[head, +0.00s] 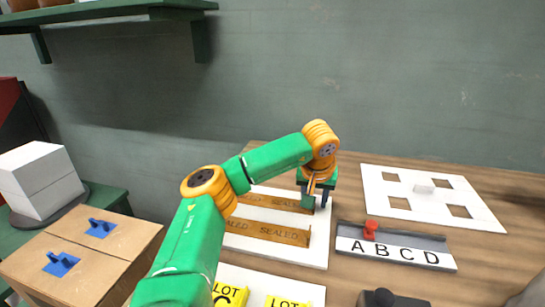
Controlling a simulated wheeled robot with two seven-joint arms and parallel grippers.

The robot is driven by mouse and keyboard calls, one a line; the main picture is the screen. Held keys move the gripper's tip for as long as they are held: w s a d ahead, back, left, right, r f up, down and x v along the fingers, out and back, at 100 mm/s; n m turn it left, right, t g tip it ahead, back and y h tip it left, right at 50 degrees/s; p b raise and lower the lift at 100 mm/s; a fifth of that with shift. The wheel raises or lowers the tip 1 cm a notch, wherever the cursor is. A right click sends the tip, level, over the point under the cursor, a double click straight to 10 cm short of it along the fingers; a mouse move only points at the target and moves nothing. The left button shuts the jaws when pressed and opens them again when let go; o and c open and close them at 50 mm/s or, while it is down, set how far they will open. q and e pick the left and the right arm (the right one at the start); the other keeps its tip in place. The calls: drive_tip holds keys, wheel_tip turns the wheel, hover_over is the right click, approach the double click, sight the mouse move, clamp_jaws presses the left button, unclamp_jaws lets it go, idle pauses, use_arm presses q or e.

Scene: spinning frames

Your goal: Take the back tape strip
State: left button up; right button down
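Two brown tape strips marked SEALED lie on a white board. The back tape strip (262,201) has its right end at my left gripper. The front strip (265,232) lies nearer, parallel to it. My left gripper (317,201) points down at the right end of the back strip, its two fingers apart. The head view does not show clearly whether the fingers touch the strip. My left arm passes in front of the left part of the board and hides the strips' left ends. My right gripper is not in view.
A grey tray (443,244) lettered A B C D with a red peg (370,228) stands right of the board. A white plate with square holes (465,191) lies behind it. Yellow LOT cards (289,302) are in front. A cardboard box (125,238) stands left.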

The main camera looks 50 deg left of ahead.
use_arm(q)
drive_tip(key=shift+r, duration=0.1)
clamp_jaws()
